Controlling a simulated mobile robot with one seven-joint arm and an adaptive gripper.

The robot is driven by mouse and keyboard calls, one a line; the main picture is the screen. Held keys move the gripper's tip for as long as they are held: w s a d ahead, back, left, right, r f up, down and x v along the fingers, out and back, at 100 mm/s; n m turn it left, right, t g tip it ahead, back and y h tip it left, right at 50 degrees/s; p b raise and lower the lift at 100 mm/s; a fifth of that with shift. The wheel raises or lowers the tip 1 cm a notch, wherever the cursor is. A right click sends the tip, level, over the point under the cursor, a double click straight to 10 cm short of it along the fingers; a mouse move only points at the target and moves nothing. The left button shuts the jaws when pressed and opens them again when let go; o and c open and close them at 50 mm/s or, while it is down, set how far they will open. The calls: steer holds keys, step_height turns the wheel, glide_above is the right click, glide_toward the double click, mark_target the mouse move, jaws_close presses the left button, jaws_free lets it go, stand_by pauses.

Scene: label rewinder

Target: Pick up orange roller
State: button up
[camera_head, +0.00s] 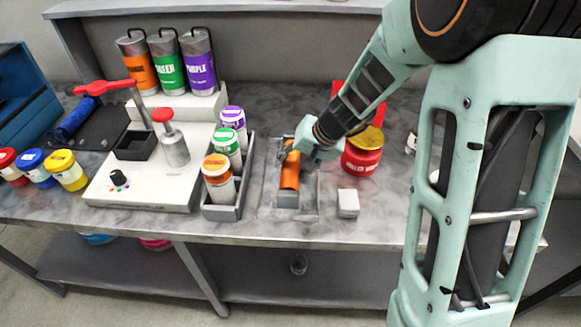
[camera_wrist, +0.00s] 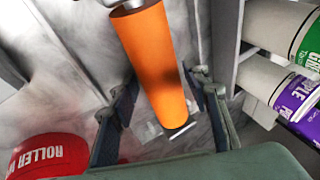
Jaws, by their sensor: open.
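The orange roller (camera_head: 290,172) lies in a grey holder (camera_head: 268,196) on the bench, in the middle of the head view. In the wrist view the orange roller (camera_wrist: 150,55) runs down between my two fingers, with a grey end near the bottom. My gripper (camera_head: 290,150) is above the far end of the roller. My gripper (camera_wrist: 165,105) is open, with one finger on each side of the roller. I cannot tell whether either finger touches it.
A rack (camera_head: 226,211) with orange, green and purple-lidded containers stands left of the holder. A red tub (camera_head: 362,160) is close on the right, beside my arm. A small grey block (camera_head: 348,203) sits at front right. The white machine (camera_head: 150,190) is farther left.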

jaws_close()
stand_by(0.3)
steer(key=shift+w+r, duration=0.1)
steer(key=shift+r, duration=0.1)
